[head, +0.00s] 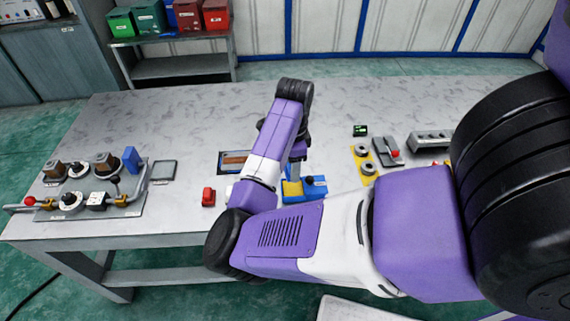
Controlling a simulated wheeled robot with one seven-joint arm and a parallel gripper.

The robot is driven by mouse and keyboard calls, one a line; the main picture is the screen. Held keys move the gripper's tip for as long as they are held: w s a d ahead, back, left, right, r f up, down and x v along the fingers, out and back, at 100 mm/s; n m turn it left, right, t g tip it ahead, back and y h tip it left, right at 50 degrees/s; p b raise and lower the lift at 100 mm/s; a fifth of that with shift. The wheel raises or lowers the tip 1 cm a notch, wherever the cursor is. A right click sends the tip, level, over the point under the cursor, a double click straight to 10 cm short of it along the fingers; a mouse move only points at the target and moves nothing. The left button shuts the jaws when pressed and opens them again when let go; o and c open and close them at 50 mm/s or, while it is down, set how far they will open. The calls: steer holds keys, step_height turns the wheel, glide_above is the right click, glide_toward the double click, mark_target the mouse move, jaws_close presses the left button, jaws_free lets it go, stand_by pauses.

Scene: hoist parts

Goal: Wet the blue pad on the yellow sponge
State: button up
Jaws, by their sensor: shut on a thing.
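The yellow sponge (291,188) lies in a blue tray (305,195) near the middle of the table, partly hidden behind my forearm. My gripper (298,162) points down just above the sponge's back side. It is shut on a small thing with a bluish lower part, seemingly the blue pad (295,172). My arm and fingers hide much of it, and I cannot tell whether it touches the sponge. A dark knob (309,180) shows at the tray's right.
A dark-framed tray (233,161) and a red block (208,196) are left of the sponge. A board of fittings (130,207) with a blue block (131,160) is far left. Yellow, grey and red-knobbed parts (386,151) stand right. The table's back is clear.

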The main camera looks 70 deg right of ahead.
steer(key=b, duration=0.5)
glide_above(292, 188)
steer(key=shift+f, duration=2.75)
steer(key=shift+w+f, duration=0.1)
steer(key=shift+f, duration=0.5)
steer(key=shift+f, duration=0.25)
steer(key=shift+r, duration=0.15)
steer(key=shift+r+p, duration=3.05)
steer(key=shift+r, duration=0.4)
